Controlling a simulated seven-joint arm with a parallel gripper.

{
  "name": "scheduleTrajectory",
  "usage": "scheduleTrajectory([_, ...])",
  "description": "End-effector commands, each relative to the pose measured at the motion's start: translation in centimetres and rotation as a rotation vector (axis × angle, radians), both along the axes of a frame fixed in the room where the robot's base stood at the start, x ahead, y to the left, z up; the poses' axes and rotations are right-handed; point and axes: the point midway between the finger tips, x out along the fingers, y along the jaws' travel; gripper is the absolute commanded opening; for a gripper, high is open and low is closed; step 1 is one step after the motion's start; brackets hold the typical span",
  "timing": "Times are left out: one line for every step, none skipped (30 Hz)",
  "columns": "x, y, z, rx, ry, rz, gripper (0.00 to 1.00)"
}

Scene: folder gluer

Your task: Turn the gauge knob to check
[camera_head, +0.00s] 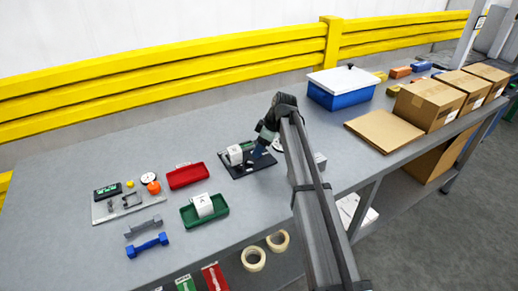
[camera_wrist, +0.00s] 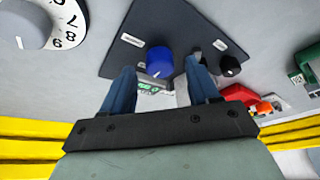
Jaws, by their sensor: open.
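The dark gauge plate (camera_head: 240,172) lies on the bench under my gripper (camera_head: 259,153); it fills the upper middle of the wrist view (camera_wrist: 130,45). A round blue knob (camera_wrist: 159,60) with a white mark stands on the plate. My gripper (camera_wrist: 160,68) is open in the wrist view, its blue fingers apart with the knob showing between their tips. I cannot tell whether either finger touches it. A smaller black knob (camera_wrist: 230,66) sits to the right. A white block (camera_head: 235,154) on the plate is partly hidden behind a finger in the wrist view.
A numbered white dial (camera_wrist: 66,25) is left in the wrist view. A red tray (camera_head: 187,177), a green tray (camera_head: 190,221) holding a white box (camera_head: 203,205), and a blue dumbbell-shaped part (camera_head: 148,246) lie left. A blue bin (camera_head: 340,97) and cartons (camera_head: 428,103) stand right.

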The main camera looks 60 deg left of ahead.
Motion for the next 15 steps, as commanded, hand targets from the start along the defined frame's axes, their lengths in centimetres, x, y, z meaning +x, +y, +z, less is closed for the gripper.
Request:
scheduleTrajectory([-0.14, 0.13, -0.41, 0.0, 0.0, 0.0, 0.6])
scheduleTrajectory([-0.2, 0.17, -0.58, 0.0, 0.0, 0.0, 0.6])
scheduleTrajectory([-0.26, 0.24, -0.77, 0.0, 0.0, 0.0, 0.6])
scheduleTrajectory([-0.3, 0.27, -0.88, 0.0, 0.0, 0.0, 0.6])
scheduleTrajectory([-0.32, 0.29, -0.98, 0.0, 0.0, 0.0, 0.6])
scheduleTrajectory([-0.35, 0.32, -1.08, 0.0, 0.0, 0.0, 0.6])
scheduleTrajectory([-0.37, 0.34, -1.12, 0.0, 0.0, 0.0, 0.6])
scheduleTrajectory([-0.38, 0.35, -1.16, 0.0, 0.0, 0.0, 0.6])
scheduleTrajectory([-0.39, 0.36, -1.19, 0.0, 0.0, 0.0, 0.6])
scheduleTrajectory([-0.39, 0.36, -1.19, 0.0, 0.0, 0.0, 0.6])
scheduleTrajectory([-0.38, 0.36, -1.19, 0.0, 0.0, 0.0, 0.6])
scheduleTrajectory([-0.38, 0.36, -1.19, 0.0, 0.0, 0.0, 0.6])
scheduleTrajectory([-0.37, 0.36, -1.19, 0.0, 0.0, 0.0, 0.6])
scheduleTrajectory([-0.37, 0.36, -1.19, 0.0, 0.0, 0.0, 0.6])
scheduleTrajectory([-0.37, 0.36, -1.18, 0.0, 0.0, 0.0, 0.6])
